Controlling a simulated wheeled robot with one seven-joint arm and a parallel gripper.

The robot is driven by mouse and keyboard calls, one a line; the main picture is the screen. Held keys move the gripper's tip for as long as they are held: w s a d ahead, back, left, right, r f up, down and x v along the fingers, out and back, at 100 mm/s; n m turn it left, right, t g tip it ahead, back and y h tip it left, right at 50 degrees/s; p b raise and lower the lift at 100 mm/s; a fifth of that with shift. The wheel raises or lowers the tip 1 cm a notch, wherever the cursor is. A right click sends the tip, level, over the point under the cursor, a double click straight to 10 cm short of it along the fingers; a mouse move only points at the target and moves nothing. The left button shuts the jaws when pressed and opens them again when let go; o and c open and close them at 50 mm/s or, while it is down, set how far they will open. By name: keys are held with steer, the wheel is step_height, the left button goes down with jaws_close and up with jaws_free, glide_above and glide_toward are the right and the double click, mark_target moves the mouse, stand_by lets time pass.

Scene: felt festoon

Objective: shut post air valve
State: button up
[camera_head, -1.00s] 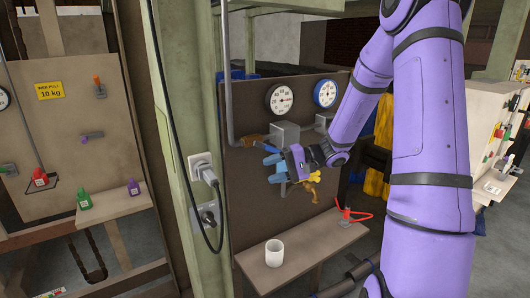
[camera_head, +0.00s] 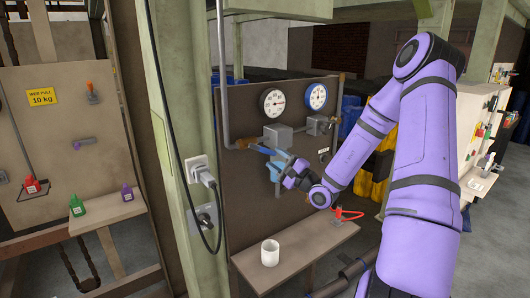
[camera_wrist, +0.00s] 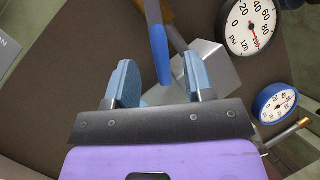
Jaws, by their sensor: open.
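The post air valve is a brass body (camera_head: 246,143) on the grey pipe beside the green post, with a blue lever handle (camera_head: 264,150) slanting right and slightly down. My gripper (camera_head: 277,163) is at the handle's outer end, its light-blue fingers open. In the wrist view the blue handle (camera_wrist: 158,48) reaches down from the top, with its tip just ahead of the gap between my fingers (camera_wrist: 158,78), nearer the left one. The brass part (camera_wrist: 178,40) shows behind it. I cannot tell whether finger and handle touch.
A grey box (camera_head: 278,136) and two dial gauges, white (camera_head: 273,102) and blue-rimmed (camera_head: 316,96), are on the brown panel. Below, a shelf (camera_head: 300,246) holds a white cup (camera_head: 270,253) and a red-handled item (camera_head: 346,214). The green post (camera_head: 178,120) carries a plug and cable.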

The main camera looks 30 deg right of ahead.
mark_target(268, 153)
steer(key=shift+x, duration=2.55)
jaws_close()
